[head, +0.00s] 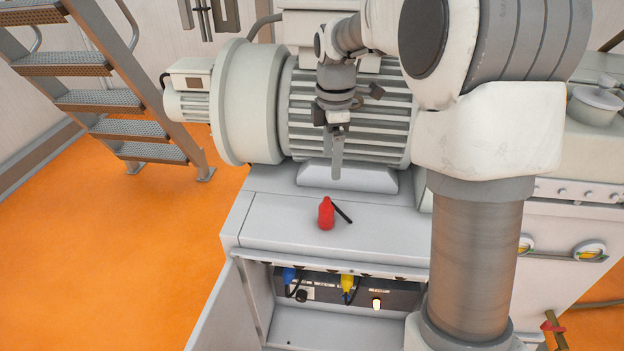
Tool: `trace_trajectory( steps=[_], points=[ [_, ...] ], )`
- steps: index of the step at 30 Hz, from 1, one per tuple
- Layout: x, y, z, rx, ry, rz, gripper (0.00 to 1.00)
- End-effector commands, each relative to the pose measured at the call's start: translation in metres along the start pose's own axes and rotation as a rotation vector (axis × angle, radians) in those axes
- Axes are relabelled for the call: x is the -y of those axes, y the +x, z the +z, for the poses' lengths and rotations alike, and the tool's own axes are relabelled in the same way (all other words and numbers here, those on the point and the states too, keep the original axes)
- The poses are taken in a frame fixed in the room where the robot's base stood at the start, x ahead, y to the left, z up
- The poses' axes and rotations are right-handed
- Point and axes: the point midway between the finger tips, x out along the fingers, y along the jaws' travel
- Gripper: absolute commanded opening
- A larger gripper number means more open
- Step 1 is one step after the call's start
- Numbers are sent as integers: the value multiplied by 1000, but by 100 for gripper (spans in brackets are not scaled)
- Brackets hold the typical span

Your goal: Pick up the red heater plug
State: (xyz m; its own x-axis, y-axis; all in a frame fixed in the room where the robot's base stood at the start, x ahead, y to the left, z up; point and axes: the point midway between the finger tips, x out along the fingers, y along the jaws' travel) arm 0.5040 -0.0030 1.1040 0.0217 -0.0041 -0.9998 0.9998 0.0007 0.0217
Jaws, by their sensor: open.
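The red heater plug (326,214) stands on the grey top of the machine cabinet (280,226). A short black cable end sticks out from its upper right side. My gripper (337,160) hangs above and slightly right of the plug, pointing down, in front of the ribbed motor. It is open and empty, and there is a visible gap between it and the plug. The gripper is seen nearly edge-on, so its two fingers overlap in this view.
The large ribbed motor (300,110) stands right behind the plug. Below, an open cabinet compartment holds a blue plug (289,275) and a yellow plug (347,283) in a dark panel. My arm covers the right side. Metal stairs (115,100) stand at the left.

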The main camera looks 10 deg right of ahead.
Motion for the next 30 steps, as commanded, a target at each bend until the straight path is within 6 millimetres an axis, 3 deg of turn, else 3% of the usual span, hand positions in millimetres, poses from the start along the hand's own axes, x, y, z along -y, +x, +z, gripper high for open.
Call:
trace_trajectory(
  steps=[8, 21, 30],
  points=[
    [-10, 31, 0, -6, -81, -26, 86],
    [-8, 121, 0, -5, -80, -26, 86],
    [-8, 144, -1, -5, -79, -24, 86]
  ],
)
